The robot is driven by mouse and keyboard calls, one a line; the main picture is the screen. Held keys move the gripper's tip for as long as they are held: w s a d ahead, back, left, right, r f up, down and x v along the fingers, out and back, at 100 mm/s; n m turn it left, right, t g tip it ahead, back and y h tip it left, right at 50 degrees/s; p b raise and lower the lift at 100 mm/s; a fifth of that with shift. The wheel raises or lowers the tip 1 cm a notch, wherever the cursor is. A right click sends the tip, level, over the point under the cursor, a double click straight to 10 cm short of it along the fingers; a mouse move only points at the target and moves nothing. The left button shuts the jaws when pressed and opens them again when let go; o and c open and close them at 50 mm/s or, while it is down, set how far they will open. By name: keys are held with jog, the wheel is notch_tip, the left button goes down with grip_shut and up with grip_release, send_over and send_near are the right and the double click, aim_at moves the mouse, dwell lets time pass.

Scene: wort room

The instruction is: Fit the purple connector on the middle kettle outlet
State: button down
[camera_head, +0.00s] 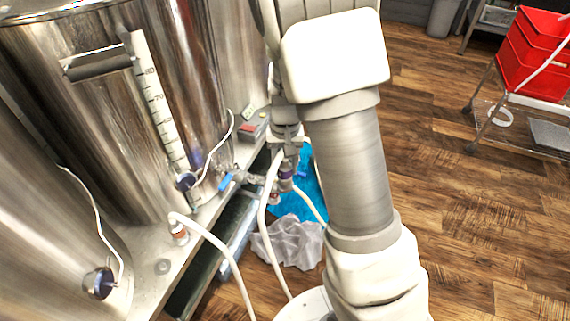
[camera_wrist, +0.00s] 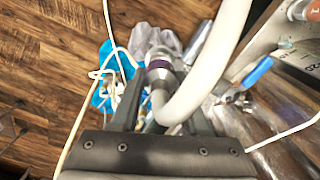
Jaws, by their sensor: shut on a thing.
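My gripper (camera_head: 286,146) is shut on the purple connector (camera_head: 286,171), at the end of a white hose. In the wrist view, the purple-banded connector (camera_wrist: 159,66) shows beyond the fingers, and the hose (camera_wrist: 196,88) bends back over them. The middle kettle (camera_head: 185,85) is steel with a white level scale. Its outlet (camera_head: 248,181) has a blue valve handle (camera_head: 227,181); the handle also shows in the wrist view (camera_wrist: 257,72). The connector appears apart from the outlet, to its right in the head view. My gripper partly hides the connector's surroundings.
An orange-banded hose connector (camera_head: 180,233) is on the ledge (camera_head: 150,262) at the left. A grey control box (camera_head: 254,127) is behind the outlet. Below lie blue material (camera_head: 308,180) and a crumpled grey cloth (camera_head: 290,243). A cart with red bins (camera_head: 535,55) stands far right; floor between is clear.

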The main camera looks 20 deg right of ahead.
jog(key=shift+f+b, duration=0.4)
jog(key=shift+f, duration=0.2)
jog(key=shift+c, duration=1.6)
grip_release()
notch_tip(320, 180, up, 18)
jog(key=p, duration=0.6)
jog(key=shift+f, duration=0.25)
jog(key=s+r+n+t, duration=0.1)
jog(key=s+r+t, duration=0.2)
jog(key=s+r, duration=0.5)
jog(key=s+r+n+t, duration=0.2)
jog(key=s+r+t, duration=0.15)
jog(key=s, duration=0.85)
notch_tip(320, 180, up, 18)
jog(key=p, duration=1.7)
jog(key=shift+s+g, duration=0.2)
jog(key=shift+g, duration=0.25)
